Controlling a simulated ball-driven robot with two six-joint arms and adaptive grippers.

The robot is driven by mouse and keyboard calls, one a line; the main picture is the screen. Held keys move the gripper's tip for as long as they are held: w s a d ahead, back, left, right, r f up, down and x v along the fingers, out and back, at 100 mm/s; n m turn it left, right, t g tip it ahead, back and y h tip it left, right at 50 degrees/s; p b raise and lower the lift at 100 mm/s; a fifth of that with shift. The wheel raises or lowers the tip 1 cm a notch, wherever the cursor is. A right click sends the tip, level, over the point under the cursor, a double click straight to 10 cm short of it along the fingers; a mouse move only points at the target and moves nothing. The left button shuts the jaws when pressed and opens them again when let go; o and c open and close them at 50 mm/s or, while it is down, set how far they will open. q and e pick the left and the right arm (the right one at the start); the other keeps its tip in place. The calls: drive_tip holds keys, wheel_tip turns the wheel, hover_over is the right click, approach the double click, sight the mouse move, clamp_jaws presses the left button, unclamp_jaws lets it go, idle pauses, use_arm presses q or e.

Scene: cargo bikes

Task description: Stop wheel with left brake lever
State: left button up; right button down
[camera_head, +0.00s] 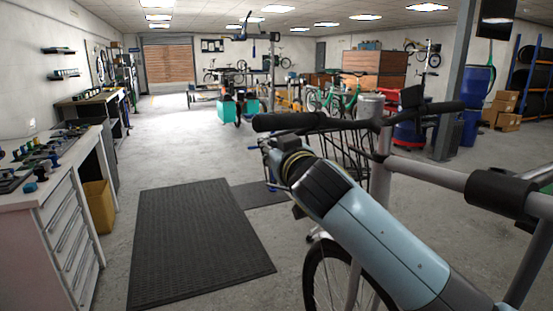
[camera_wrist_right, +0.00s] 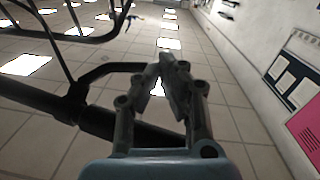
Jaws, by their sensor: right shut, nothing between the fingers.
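The bike's handlebar has a black left grip (camera_head: 288,121) in the head view. The dark bar (camera_wrist_right: 85,118) across the left of the right wrist view looks like this handlebar. A thinner curved dark piece (camera_wrist_right: 105,72), probably the brake lever, runs from it towards my fingers. My right gripper (camera_head: 268,160) is below the grip in the head view. Its fingers are shut and empty in the wrist view (camera_wrist_right: 168,75), close to the lever's end; I cannot tell whether they touch. A spoked wheel (camera_head: 335,278) shows partly below my right arm. My left gripper is not in view.
A black mat (camera_head: 195,240) lies on the floor at left, beside a workbench with drawers (camera_head: 72,245). Dark wire bars (camera_head: 345,155) and the bike's grey tubes (camera_head: 430,170) crowd the space around my right arm. Open floor lies beyond the mat.

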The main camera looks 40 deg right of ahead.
use_arm(q)
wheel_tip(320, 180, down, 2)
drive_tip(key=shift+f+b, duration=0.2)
drive_tip(key=shift+b, duration=0.4)
use_arm(e)
drive_tip(key=shift+w+d+f+h, duration=0.2)
drive_tip(key=shift+w+f+h, duration=0.2)
drive_tip(key=shift+h, duration=0.3)
drive_tip(key=shift+f, duration=0.15)
